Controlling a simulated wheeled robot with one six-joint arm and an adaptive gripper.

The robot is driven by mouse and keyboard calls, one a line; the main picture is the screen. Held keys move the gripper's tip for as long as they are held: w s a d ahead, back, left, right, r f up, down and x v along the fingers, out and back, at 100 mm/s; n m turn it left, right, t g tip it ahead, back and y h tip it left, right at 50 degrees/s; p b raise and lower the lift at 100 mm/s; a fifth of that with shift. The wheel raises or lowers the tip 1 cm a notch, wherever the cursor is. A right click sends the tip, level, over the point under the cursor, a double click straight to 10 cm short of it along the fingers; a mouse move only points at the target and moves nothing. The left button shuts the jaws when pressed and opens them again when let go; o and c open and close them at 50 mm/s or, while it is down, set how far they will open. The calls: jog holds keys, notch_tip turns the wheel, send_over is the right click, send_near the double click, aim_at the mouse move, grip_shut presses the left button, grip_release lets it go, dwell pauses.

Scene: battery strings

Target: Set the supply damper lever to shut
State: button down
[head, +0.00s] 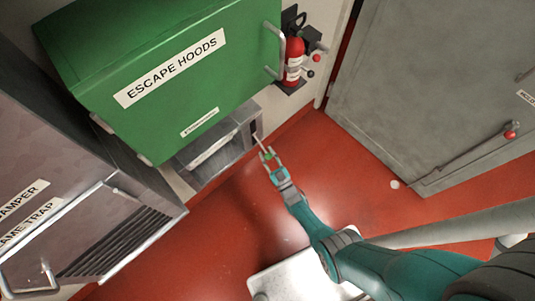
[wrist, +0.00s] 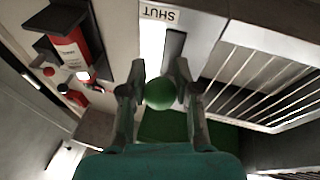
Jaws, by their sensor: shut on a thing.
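The supply damper lever (head: 259,141) is a thin rod that sticks out from a grey box (head: 240,141) under the green cabinet. Its round green knob (wrist: 160,93) shows large in the wrist view. My gripper (head: 267,156) is shut on the knob, with one finger on each side of it. In the wrist view, the gripper (wrist: 160,80) has the knob between its fingertips. A "SHUT" label (wrist: 160,14) appears upside down above the knob, by the end of a dark slot (wrist: 174,48). The knob hides most of the rod in the wrist view.
A green "ESCAPE HOODS" cabinet (head: 170,105) overhangs the grey box. A red fire extinguisher (head: 293,60) hangs to its right. A grey louvred unit (head: 120,240) stands at left, and a grey door (head: 430,90) at right. The red floor (head: 220,240) is mostly clear.

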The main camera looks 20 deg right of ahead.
jog(key=shift+a, duration=0.3)
jog(key=c, duration=0.8)
grip_release()
jog(key=shift+d, duration=0.1)
jog(key=shift+s, duration=0.2)
jog(key=v, duration=1.1)
jog(key=shift+s+f, duration=0.1)
jog(key=shift+s, duration=0.15)
